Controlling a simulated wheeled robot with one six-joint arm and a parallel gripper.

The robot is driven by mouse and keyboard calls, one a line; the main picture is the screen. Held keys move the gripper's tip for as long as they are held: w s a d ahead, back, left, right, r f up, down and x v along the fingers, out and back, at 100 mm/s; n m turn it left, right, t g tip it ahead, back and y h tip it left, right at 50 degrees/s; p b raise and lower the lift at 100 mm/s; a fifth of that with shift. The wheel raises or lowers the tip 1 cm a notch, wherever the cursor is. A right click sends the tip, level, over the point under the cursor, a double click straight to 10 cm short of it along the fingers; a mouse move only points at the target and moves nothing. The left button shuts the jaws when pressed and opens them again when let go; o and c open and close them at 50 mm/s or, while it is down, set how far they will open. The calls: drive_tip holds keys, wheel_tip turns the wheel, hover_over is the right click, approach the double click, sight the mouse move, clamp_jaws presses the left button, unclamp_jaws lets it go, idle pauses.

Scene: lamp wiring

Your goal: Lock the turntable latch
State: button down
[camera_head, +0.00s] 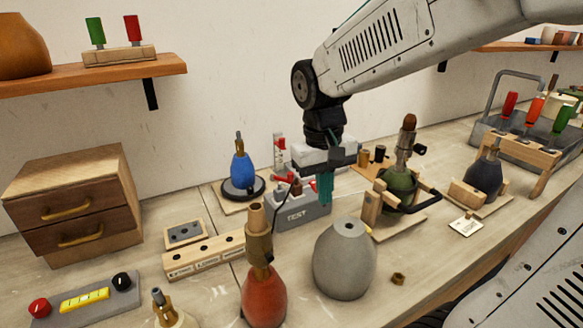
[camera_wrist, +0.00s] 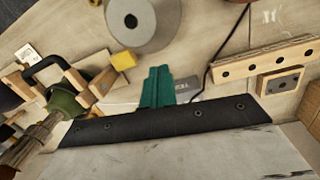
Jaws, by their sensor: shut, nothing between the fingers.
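A black round turntable (camera_head: 243,190) on a thin wooden base stands near the wall and carries a blue lamp body (camera_head: 242,170). I cannot make out a latch on it for certain. My gripper (camera_head: 325,190) points down in the middle of the bench, to the right of the turntable. Its green fingers (camera_wrist: 157,87) are together and empty. They are beside the grey TEST box (camera_head: 300,214), which also shows behind them in the wrist view (camera_wrist: 188,87); I cannot tell whether they touch it. The turntable does not clearly show in the wrist view.
A grey lamp body (camera_head: 345,262) and a red one (camera_head: 263,298) stand in front. A green lamp body (camera_head: 399,182) sits in a wooden holder with a black handle at right. A wooden strip with holes (camera_head: 203,257) lies at left. Drawers (camera_head: 75,203) stand at far left.

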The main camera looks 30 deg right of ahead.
drive_tip(key=w+d+f+m, duration=0.1)
drive_tip(key=w+d, duration=0.1)
drive_tip(key=w, duration=0.5)
drive_tip(key=w+d+f+m+t, duration=0.1)
drive_tip(key=w+f, duration=0.1)
drive_tip(key=w, duration=0.5)
drive_tip(key=w+d+f+m+h, duration=0.1)
drive_tip(key=w+d+f, duration=0.1)
drive_tip(key=w, duration=0.5)
drive_tip(key=shift+d+f+m, duration=0.2)
drive_tip(key=shift+d+m, duration=0.15)
drive_tip(key=shift+m, duration=0.05)
drive_tip(key=w+d+r+m+t, duration=0.1)
drive_tip(key=w+r+m+t, duration=0.1)
drive_tip(key=w, duration=0.5)
drive_tip(key=shift+d+m+t+h, duration=0.2)
drive_tip(key=shift+m+t+h, duration=0.1)
drive_tip(key=x, duration=1)
drive_tip(key=shift+s, duration=0.1)
